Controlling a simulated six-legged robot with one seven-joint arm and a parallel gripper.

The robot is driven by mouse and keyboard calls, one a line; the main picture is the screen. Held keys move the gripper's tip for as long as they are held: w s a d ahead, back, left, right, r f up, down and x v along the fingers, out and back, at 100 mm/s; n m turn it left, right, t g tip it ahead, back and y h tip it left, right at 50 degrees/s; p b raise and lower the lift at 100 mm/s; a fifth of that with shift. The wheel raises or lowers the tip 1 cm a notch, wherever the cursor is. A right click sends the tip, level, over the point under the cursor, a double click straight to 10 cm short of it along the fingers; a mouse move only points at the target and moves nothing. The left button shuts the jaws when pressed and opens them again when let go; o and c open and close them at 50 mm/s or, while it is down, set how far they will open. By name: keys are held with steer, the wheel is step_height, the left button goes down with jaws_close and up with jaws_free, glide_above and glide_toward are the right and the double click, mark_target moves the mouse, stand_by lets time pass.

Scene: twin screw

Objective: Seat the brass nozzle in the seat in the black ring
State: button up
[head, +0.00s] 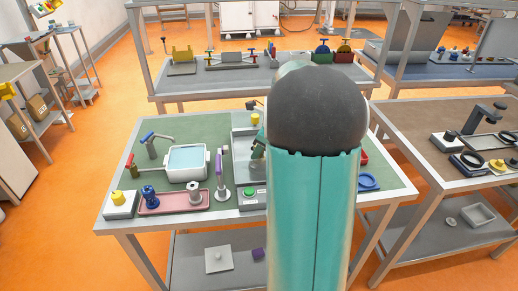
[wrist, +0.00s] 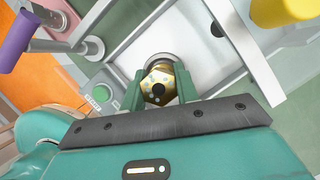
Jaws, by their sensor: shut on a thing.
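My gripper (wrist: 160,88) is shut on the brass nozzle (wrist: 157,84) in the wrist view, with a green finger on each side of it. The nozzle shows a six-sided brass end with a dark hole in the middle. A round dark-edged rim (wrist: 160,57), which looks like the black ring, shows just beyond the nozzle, over a white surface. The nozzle covers much of this rim, so the seat is hidden. I cannot tell whether the nozzle touches the ring or is above it. In the head view my arm hides the nozzle and the ring.
A purple-handled lever (head: 220,168) and a box with a green button (head: 250,192) stand close to the left. A yellow knob (wrist: 283,10) is at upper right in the wrist view. A pink tray (head: 176,208) and a white basin (head: 188,178) lie further left.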

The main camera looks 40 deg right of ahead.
steer(key=shift+f, duration=0.8)
stand_by(0.4)
steer(key=o, duration=1.7)
steer(key=shift+o, duration=0.2)
steer(key=shift+r, duration=3.5)
